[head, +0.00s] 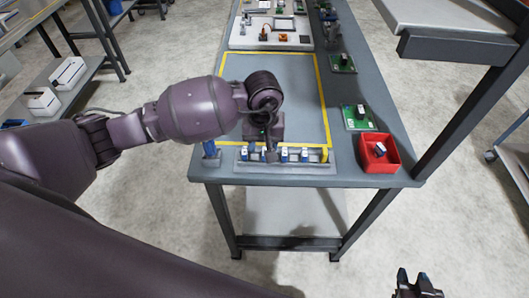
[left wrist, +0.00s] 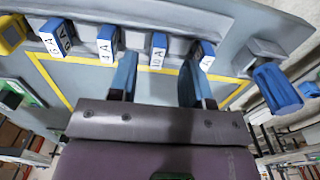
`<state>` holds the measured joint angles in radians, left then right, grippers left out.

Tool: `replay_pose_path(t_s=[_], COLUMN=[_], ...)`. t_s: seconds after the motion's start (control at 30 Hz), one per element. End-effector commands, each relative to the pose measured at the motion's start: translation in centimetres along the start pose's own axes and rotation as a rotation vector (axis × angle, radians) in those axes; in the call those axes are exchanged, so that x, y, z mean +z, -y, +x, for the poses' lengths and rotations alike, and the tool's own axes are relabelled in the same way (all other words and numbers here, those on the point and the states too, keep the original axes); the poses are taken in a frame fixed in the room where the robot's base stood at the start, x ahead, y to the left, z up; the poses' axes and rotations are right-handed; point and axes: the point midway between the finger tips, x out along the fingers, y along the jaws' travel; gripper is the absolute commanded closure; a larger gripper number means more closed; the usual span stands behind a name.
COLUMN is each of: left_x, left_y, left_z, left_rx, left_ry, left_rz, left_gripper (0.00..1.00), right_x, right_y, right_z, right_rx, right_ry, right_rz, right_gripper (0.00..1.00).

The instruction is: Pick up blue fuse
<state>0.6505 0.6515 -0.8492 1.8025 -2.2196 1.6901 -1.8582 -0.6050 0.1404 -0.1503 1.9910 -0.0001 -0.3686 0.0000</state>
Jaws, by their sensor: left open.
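Several blue fuses with white number labels stand in a row in the grey dispenser strip (head: 285,166) at the table's front edge. In the head view one blue fuse (head: 304,155) shows right of my left gripper (head: 269,152), which is over the strip and partly hides it. In the left wrist view my left gripper (left wrist: 157,82) is open and empty. A fuse labelled 10 A (left wrist: 158,50) appears between its blue fingertips; I cannot tell whether they touch it. Other labelled fuses (left wrist: 107,42) stand to both sides. My right gripper (head: 416,284) is at the bottom right, away from the table.
A yellow piece (head: 323,154) stands at the strip's right end. A blue-topped post (head: 210,149) stands at the left corner. The yellow-outlined area (head: 300,85) is largely bare.

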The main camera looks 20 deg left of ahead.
Motion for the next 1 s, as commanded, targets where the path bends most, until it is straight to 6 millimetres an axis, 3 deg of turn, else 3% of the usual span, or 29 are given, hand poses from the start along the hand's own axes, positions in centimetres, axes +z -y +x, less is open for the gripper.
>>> replay_pose_path(t_s=[0.23, 0.53, 0.83, 1.0], left_x=[-0.1, -0.1, -0.1, -0.1], left_y=[-0.2, -0.2, -0.2, -0.2], left_z=[2.9, 3.2, 3.2, 3.2], left_rx=[0.0, 0.0, 0.0, 0.0], left_ry=[0.002, 0.0, 0.0, 0.0], left_rz=[-0.002, 0.0, 0.0, 0.0], left_gripper=[0.55, 0.55, 1.0, 1.0], right_x=[0.3, 0.2, -0.1, -0.2], right_y=[-0.1, -0.1, -0.1, -0.1], right_z=[-0.3, -0.3, -0.3, -0.2], right_rx=[0.001, 0.001, 0.0, 0.0], right_ry=[0.014, 0.012, 0.006, 0.004], right_rz=[0.001, 0.0, -0.001, -0.002], right_gripper=[0.61, 0.61, 0.61, 0.61])
